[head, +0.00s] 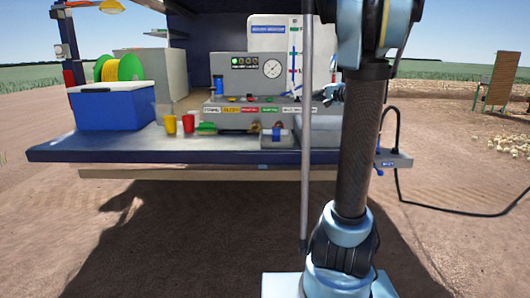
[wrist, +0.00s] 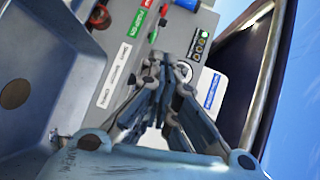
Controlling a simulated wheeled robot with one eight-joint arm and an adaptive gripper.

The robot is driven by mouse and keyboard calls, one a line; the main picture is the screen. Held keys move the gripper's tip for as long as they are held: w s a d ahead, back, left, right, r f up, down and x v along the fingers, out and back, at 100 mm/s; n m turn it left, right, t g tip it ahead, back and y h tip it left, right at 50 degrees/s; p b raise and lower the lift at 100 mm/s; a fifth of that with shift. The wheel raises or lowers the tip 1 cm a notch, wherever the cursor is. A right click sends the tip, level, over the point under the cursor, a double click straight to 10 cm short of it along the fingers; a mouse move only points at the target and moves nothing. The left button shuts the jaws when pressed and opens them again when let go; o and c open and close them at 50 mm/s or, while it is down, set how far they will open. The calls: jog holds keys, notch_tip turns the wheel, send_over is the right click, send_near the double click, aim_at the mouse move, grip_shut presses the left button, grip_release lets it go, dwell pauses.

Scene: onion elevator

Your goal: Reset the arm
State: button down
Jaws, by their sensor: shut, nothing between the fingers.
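My gripper (wrist: 181,75) is in the wrist view, its fingers together with nothing between them. Behind it, tilted in the picture, is the grey control panel (wrist: 131,62) with coloured labels. In the head view my arm rises on the right, in front of the workbench (head: 110,150).
A blue cooler (head: 112,108) and a green reel (head: 119,68) are at the left of the bench. A yellow cup (head: 171,125) and a red cup (head: 188,124) stand near the middle. A sink basin (wrist: 30,85) is at left in the wrist view. A black hose (head: 450,211) trails right.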

jog(key=s+a+f+n+g+h, duration=0.25)
jog(key=s+a+f, duration=0.25)
jog(key=s+f, duration=0.4)
jog(key=s+a+f+n+g+h, duration=0.1)
jog(key=s+a+f+n+g, duration=0.4)
jog(key=s, duration=0.7)
jog(key=s+d+f+n+g+h, duration=0.1)
jog(key=s+d+f+h, duration=0.2)
jog(key=s+f, duration=0.6)
jog(key=s+d+f+n+g+h, duration=0.1)
jog(key=s+d+f+g+h, duration=0.1)
jog(key=s+d+f, duration=0.3)
jog(key=s+f+h, duration=0.1)
jog(key=s+f, duration=0.3)
jog(key=s, duration=0.2)
jog(key=shift+s+d, duration=0.25)
